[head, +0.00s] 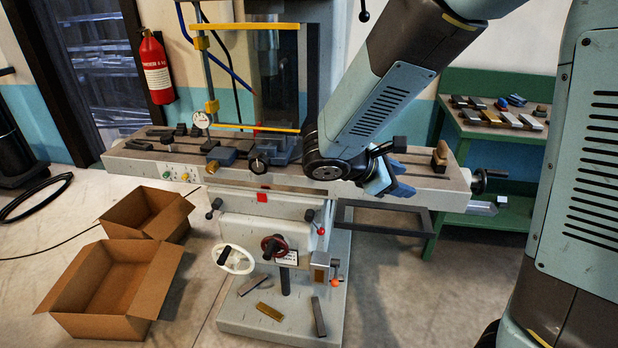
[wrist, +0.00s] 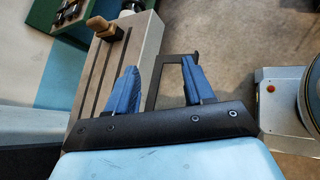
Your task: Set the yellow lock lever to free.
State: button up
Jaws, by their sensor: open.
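I cannot pick out a yellow lock lever with certainty. Below the machine table (head: 230,171), a brass-coloured block (head: 320,266) sits by a small orange-red knob (head: 336,283); its setting cannot be read. A black ball-ended lever (head: 213,209) and a red-ended lever (head: 320,231) stand higher on the machine front. My gripper (head: 380,182) is at the right part of the table's front edge, up and right of these. In the wrist view its two blue fingers (wrist: 159,68) are spread apart with nothing between them.
A dark rectangular frame (head: 385,230) juts out below the table, under my gripper. A tan wooden piece (head: 440,157) stands on the table's right end.

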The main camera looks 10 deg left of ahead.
jog(key=w+a+f+n+t, duration=0.1)
jog(key=a+f+n+t, duration=0.15)
jog(key=a+n, duration=0.2)
jog(key=w+a+f+n+t, duration=0.1)
jog(key=a+f+n+t, duration=0.15)
jog(key=a, duration=0.35)
jog(key=n+t+y, duration=0.6)
jog(key=n+t, duration=0.1)
jog(key=n, duration=0.2)
send_near(309, 168)
jog(key=d+x, duration=0.1)
jog(key=x, duration=0.6)
jog(key=shift+s+f, duration=0.2)
jog(key=shift+f, duration=0.15)
grip_shut()
